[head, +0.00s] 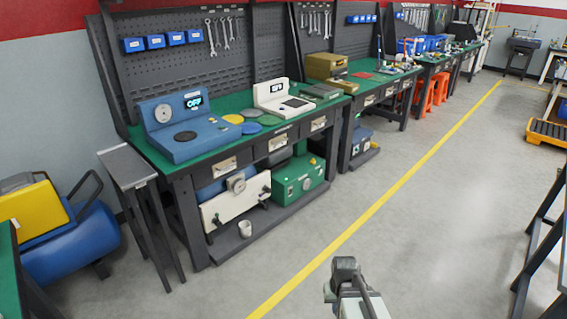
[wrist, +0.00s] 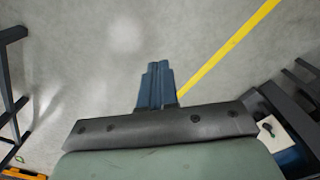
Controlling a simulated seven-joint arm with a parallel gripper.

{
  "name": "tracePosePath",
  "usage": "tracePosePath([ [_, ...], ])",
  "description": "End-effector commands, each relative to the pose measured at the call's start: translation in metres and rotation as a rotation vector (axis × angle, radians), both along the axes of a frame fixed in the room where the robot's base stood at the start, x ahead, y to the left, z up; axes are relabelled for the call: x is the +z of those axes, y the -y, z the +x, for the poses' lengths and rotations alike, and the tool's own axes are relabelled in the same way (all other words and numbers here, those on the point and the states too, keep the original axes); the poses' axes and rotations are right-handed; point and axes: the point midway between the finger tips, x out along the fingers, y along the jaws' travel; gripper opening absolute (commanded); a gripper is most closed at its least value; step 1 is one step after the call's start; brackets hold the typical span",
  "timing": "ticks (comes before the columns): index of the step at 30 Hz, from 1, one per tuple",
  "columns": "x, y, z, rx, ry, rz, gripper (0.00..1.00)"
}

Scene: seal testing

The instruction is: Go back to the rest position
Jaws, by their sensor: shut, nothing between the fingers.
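My gripper shows in the wrist view (wrist: 158,68), with its two dark blue fingers pressed together. It is shut and empty, over bare grey floor. In the head view, part of my arm shows at the bottom centre, over the floor and to the right of the yellow line; the fingertips cannot be made out there. No object is near the fingers.
A green-topped workbench (head: 240,104) stands at the left with a blue device (head: 183,125) reading OFF and a white device (head: 278,97). Coloured discs lie between them. A yellow line (head: 375,192) crosses the open floor. Dark table legs (head: 535,245) stand at the right.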

Motion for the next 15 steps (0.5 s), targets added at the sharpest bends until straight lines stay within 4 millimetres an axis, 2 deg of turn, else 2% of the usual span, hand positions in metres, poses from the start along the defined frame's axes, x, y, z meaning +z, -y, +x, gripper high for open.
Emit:
tracePosePath([
  [8,-0.042,-0.002,-0.034,0.004,-0.089,0.001,0.0],
  [15,-0.087,-0.002,-0.083,0.004,-0.198,0.001,0.0],
])
